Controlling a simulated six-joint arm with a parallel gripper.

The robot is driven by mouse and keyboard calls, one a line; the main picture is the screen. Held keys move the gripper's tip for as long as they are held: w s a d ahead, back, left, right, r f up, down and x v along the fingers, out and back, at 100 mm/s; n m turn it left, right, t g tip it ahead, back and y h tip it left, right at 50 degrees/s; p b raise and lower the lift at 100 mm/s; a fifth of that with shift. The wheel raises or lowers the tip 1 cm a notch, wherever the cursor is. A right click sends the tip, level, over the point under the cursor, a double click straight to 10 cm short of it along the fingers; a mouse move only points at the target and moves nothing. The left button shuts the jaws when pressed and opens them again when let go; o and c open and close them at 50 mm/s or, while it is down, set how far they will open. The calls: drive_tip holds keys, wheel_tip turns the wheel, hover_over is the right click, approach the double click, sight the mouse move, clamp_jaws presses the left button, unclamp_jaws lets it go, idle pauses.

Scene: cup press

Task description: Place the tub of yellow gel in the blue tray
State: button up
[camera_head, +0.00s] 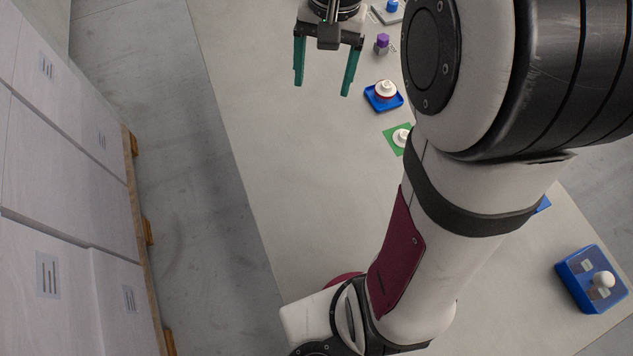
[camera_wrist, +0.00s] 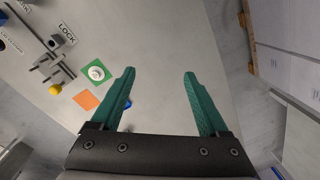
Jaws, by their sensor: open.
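My gripper (camera_head: 322,88) is open and empty above the table at the top of the head view. Its two green fingers also show apart in the wrist view (camera_wrist: 158,85), with nothing between them. A small blue tray (camera_head: 384,108) lies right of and below the fingers in the head view. A white-topped round piece with a red lower part (camera_head: 386,91) sits on it. A bit of blue (camera_wrist: 127,104) shows beside the left finger in the wrist view; I cannot tell what it belongs to. I cannot make out a tub of yellow gel in either view.
A green mat (camera_head: 390,144) bears a white round piece (camera_head: 401,137). A purple-topped piece (camera_head: 382,42) stands farther back. A blue box (camera_head: 577,293) with a white ball stands at lower right. An orange square (camera_wrist: 86,99) and a yellow ball (camera_wrist: 55,89) show in the wrist view. The table's left part is clear.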

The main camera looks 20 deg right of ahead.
drive_tip(key=s+a+f, duration=0.1)
drive_tip(key=s+a, duration=0.2)
drive_tip(key=s, duration=0.4)
drive_tip(key=s+a+f, duration=0.2)
drive_tip(key=s+a, duration=0.1)
drive_tip(key=s, duration=0.3)
drive_tip(key=s+a+f+n, duration=0.1)
drive_tip(key=s+a, duration=0.3)
drive_tip(key=s, duration=0.3)
drive_tip(key=shift+s+f+y, duration=0.35)
drive_tip(key=shift+y, duration=0.05)
